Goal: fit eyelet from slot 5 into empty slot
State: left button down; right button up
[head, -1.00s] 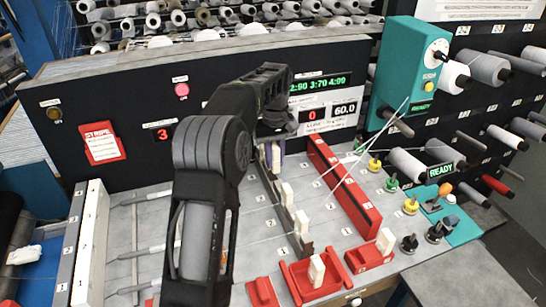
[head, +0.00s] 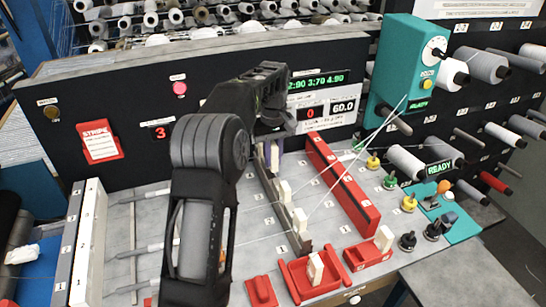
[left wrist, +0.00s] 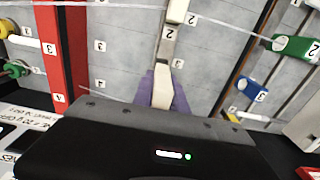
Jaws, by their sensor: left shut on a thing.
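My left gripper (head: 270,146) is at the far part of a dark slotted rail (head: 289,222), its fingers pointing down. In the left wrist view, purple finger pads (left wrist: 147,88) lie beside a cream eyelet (left wrist: 180,100), and the gripper is shut on it near the label 3. Its lower part is hidden, so I cannot tell whether it sits in the rail. Other cream eyelets stand nearer along the rail, one in the middle (head: 285,190) and one near the front end (head: 300,218). The far slots are hidden by my arm. My right gripper is not in view.
A long red bar (head: 340,183) runs to the right of the rail, with threads crossing above. Red holders in front carry a cream piece (head: 315,268) and another (head: 384,238). A teal machine (head: 405,75) stands at the back right. Metal rods lie at left.

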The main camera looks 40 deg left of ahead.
pick_arm(q)
jog(key=shift+f, duration=0.25)
jog(key=shift+f+b, duration=0.5)
jog(key=shift+f, duration=0.25)
dwell(0.6)
